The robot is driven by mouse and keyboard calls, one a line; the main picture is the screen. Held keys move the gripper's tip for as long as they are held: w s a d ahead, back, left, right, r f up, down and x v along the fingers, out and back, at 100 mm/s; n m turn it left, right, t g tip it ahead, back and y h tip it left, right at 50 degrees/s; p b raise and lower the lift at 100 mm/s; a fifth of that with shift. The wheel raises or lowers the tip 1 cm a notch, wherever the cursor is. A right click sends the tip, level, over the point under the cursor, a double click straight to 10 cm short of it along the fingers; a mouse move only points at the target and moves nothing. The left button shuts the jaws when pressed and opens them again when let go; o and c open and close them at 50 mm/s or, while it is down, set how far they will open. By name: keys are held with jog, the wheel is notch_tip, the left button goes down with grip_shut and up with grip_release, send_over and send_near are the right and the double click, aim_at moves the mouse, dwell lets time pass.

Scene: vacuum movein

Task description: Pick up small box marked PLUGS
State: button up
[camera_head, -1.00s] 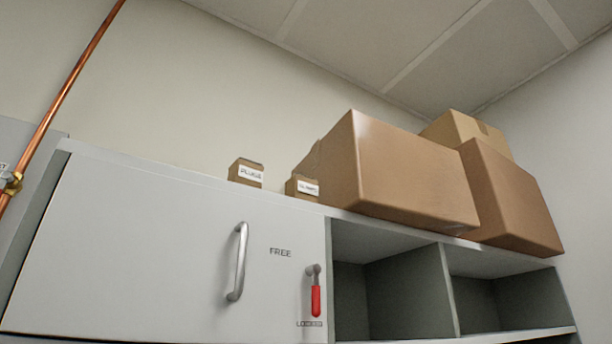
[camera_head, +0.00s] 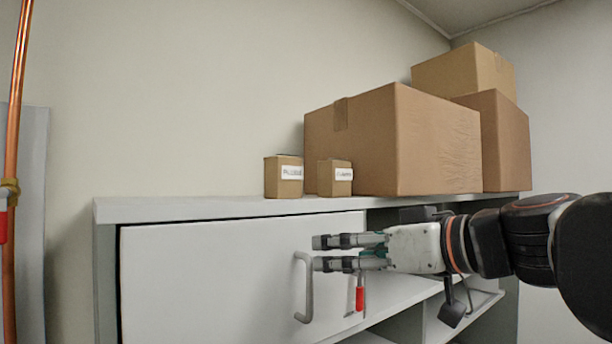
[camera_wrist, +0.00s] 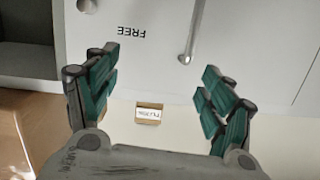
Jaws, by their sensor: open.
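The small brown box marked PLUGS (camera_head: 283,177) stands on the cabinet top in the head view, left of a second small labelled box (camera_head: 335,178). My gripper (camera_head: 322,253) shows below the boxes, in front of the cabinet door, pointing left. It is open and empty; its green-padded fingers stand wide apart in the wrist view (camera_wrist: 158,65). That view is upside down and shows one small labelled box (camera_wrist: 148,113) between and beyond the fingers. I cannot tell which of the two small boxes it is.
Large cartons (camera_head: 425,140) stand just right of the small boxes. The cabinet top (camera_head: 180,208) is clear to their left. A copper pipe (camera_head: 17,100) runs up the left.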

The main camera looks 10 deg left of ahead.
jog(key=n+t+y+p, duration=0.1)
jog(key=y+p, duration=0.1)
jog(key=p, duration=0.3)
send_near(292, 158)
jog(key=x, duration=0.2)
jog(key=p+x, duration=0.1)
jog(key=x, duration=0.1)
jog(key=p+x, duration=0.1)
jog(key=x, duration=0.1)
jog(key=shift+w+a+r, duration=0.2)
jog(key=shift+w+r, duration=0.1)
jog(key=shift+w, duration=0.05)
jog(key=shift+f+p+x, duration=0.15)
jog(key=shift+p+x, duration=0.35)
jog(key=shift+x, duration=1)
jog(key=shift+f+p+x, duration=0.15)
jog(key=shift+p+x, duration=0.35)
jog(key=shift+x, duration=1)
jog(key=shift+s, duration=0.3)
jog(key=c, duration=1.3)
